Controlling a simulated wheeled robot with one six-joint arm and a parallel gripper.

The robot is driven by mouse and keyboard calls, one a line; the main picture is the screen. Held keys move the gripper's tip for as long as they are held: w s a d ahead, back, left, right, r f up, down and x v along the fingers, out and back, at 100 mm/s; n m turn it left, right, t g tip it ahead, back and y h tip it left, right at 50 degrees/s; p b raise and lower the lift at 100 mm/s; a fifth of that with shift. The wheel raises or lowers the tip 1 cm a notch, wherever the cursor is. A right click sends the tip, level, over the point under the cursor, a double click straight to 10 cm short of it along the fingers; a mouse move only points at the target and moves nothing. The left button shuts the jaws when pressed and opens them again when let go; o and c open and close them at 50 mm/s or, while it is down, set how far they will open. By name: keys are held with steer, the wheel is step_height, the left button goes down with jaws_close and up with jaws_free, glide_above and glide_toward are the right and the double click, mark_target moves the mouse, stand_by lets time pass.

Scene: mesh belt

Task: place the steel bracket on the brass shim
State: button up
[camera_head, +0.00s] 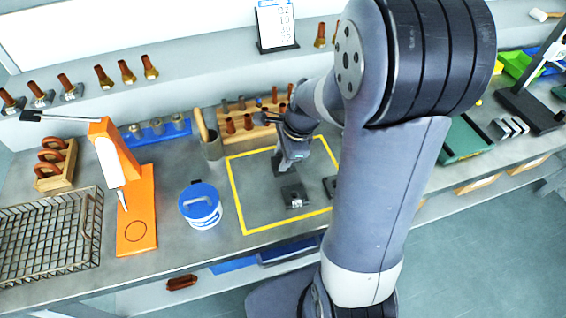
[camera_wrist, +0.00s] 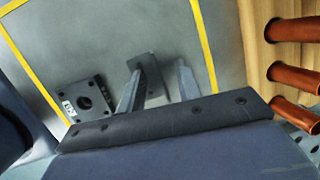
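A small grey steel bracket (camera_wrist: 150,72) shows in the wrist view, just beyond and between my fingertips. My gripper (camera_wrist: 160,82) is open, its two fingers apart, with a gap to the right finger; I cannot tell whether the left finger touches the bracket. In the head view my gripper (camera_head: 287,165) hangs low inside the yellow outline, and the bracket is hard to make out there. No brass-coloured shim can be picked out; it may be hidden by my arm.
A dark square block with a hole and label (camera_wrist: 86,101) sits beside my gripper; it also shows in the head view (camera_head: 294,195). Another dark piece (camera_head: 330,187) is partly behind my arm. A peg rack (camera_head: 250,118) stands behind, a blue-lidded tub (camera_head: 200,205) to the left.

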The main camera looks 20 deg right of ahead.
jaws_close()
steer(key=shift+s, duration=0.1)
stand_by(0.3)
step_height(320, 180, up, 10)
stand_by(0.5)
